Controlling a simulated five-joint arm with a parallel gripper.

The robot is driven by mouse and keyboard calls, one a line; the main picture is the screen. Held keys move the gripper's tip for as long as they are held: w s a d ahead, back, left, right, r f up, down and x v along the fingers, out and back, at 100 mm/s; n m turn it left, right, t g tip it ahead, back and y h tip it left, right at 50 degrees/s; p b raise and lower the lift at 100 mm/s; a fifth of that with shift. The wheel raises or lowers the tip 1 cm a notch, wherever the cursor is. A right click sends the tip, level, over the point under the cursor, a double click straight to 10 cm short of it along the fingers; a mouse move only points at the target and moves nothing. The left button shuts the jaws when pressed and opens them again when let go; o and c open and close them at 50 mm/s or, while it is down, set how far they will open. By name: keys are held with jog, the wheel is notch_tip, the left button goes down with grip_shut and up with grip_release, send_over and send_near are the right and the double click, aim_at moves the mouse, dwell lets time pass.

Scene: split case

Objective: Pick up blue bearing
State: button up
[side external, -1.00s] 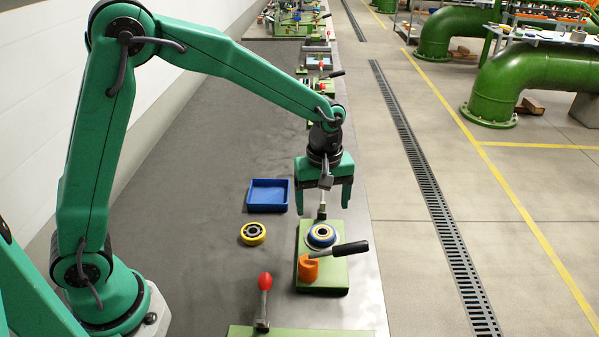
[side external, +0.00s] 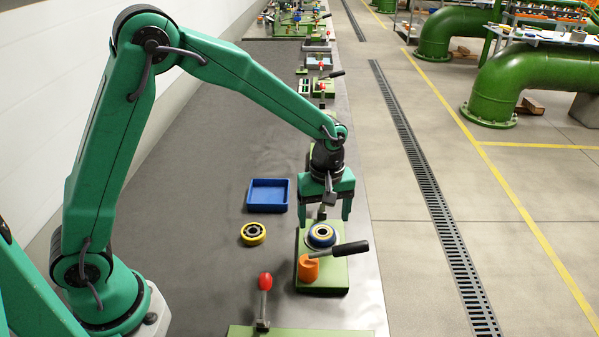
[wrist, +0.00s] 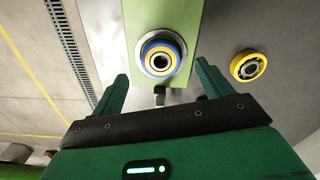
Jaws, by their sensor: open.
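The blue bearing (side external: 321,235) sits on the green fixture block (side external: 335,275), near its far end. It also shows in the wrist view (wrist: 161,57) as a blue ring with a yellowish inner ring and a dark centre hole. My gripper (side external: 325,216) is open and empty, above and just behind the bearing in the side view. In the wrist view my two fingers (wrist: 162,75) point toward the bearing, one on either side of it, with the bearing slightly beyond the tips. Nothing is between the fingers.
An orange part with a black-handled lever (side external: 340,250) stands on the block in front of the bearing. A yellow bearing (side external: 253,234) lies on the bench to the left. A blue tray (side external: 268,181) is behind it. A red-knobbed lever (side external: 265,283) stands nearer. Bench left is clear.

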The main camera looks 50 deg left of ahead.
aim_at(323, 232)
jog(key=shift+w+a+f, duration=0.1)
jog(key=shift+a+f, duration=0.05)
jog(key=shift+f, duration=2.2)
jog(key=shift+c, duration=0.2)
jog(key=c, duration=1.2)
jog(key=shift+c, duration=0.2)
jog(key=shift+r, duration=0.15)
notch_tip(323, 232, up, 10)
